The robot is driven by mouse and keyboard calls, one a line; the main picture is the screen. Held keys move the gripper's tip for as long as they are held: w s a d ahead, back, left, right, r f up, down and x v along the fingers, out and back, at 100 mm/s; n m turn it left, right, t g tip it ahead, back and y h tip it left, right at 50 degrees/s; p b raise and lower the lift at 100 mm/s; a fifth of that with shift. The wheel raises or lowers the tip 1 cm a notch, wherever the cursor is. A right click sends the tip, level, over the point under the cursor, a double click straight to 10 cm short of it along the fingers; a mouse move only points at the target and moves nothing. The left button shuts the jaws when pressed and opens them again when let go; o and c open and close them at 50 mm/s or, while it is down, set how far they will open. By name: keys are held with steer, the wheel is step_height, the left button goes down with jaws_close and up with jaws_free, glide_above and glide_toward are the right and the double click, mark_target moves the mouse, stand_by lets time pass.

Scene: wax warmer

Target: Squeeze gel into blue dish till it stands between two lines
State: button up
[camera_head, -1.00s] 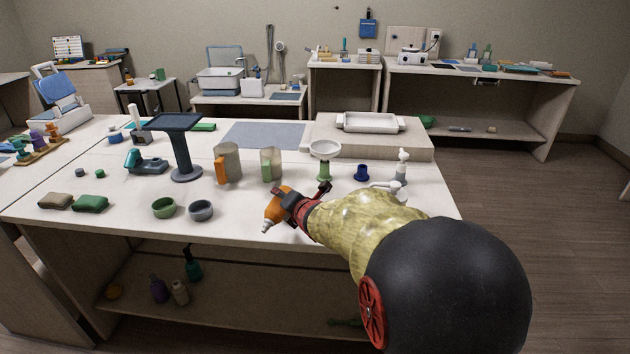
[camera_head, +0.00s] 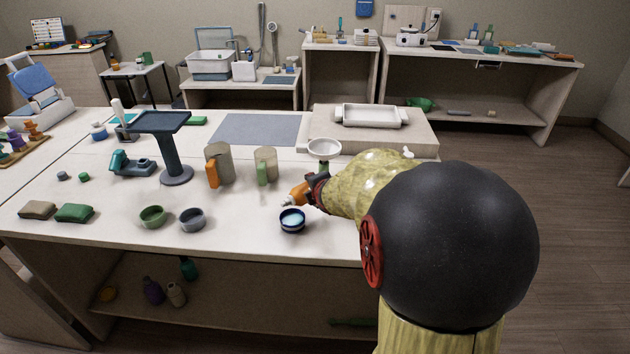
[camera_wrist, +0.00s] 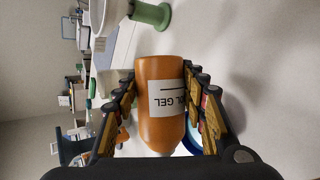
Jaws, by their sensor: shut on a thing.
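The blue dish (camera_head: 292,226) stands on the table's front part, with a pale blue surface inside and a dark band round its rim. Whether this is gel, and where it stands against any lines, is too small to tell. Part of its blue rim (camera_wrist: 191,143) shows behind the bottle in the wrist view. My gripper (camera_head: 318,187) is shut on the orange gel bottle (camera_head: 298,194), whose label reads GEL in the wrist view (camera_wrist: 160,125). The bottle is tilted, its pale nozzle pointing down and left, just behind and above the dish in the head view.
A green bowl (camera_head: 152,217) and a grey bowl (camera_head: 191,219) stand left of the dish. Two pale jugs, one with an orange handle (camera_head: 212,174), and a white funnel on a green stand (camera_head: 323,147) are behind. Bare table lies between the grey bowl and the dish.

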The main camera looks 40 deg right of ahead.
steer(key=shift+a+r+m+y+p, duration=0.15)
steer(key=shift+a+m+y+p, duration=0.45)
steer(key=shift+p, duration=4.15)
steer(key=shift+d+y+p, duration=0.1)
steer(key=shift+y+p, duration=0.2)
steer(key=shift+p, duration=0.3)
steer(key=p, duration=0.4)
steer(key=shift+a+y+p, duration=0.25)
steer(key=shift+y+p, duration=0.1)
steer(key=shift+y, duration=0.05)
steer(key=shift+p, duration=0.55)
steer(key=p, duration=0.1)
steer(key=y+p, duration=0.1)
steer(key=p, duration=0.1)
steer(key=shift+a+f+m, duration=0.2)
steer(key=shift+a+m, duration=0.1)
steer(key=shift+m, duration=0.1)
steer(key=y+p, duration=0.1)
steer(key=p, duration=0.2)
steer(key=a+m+p, duration=0.1)
steer(key=p, duration=0.3)
steer(key=shift+f+y, duration=0.2)
steer(key=shift+y, duration=0.2)
steer(key=p, duration=0.2)
steer(key=shift+w+a+f+m+y+p, duration=0.1)
steer(key=shift+a+f+m+y+p, duration=0.1)
steer(key=shift+a+m+y+p, duration=0.15)
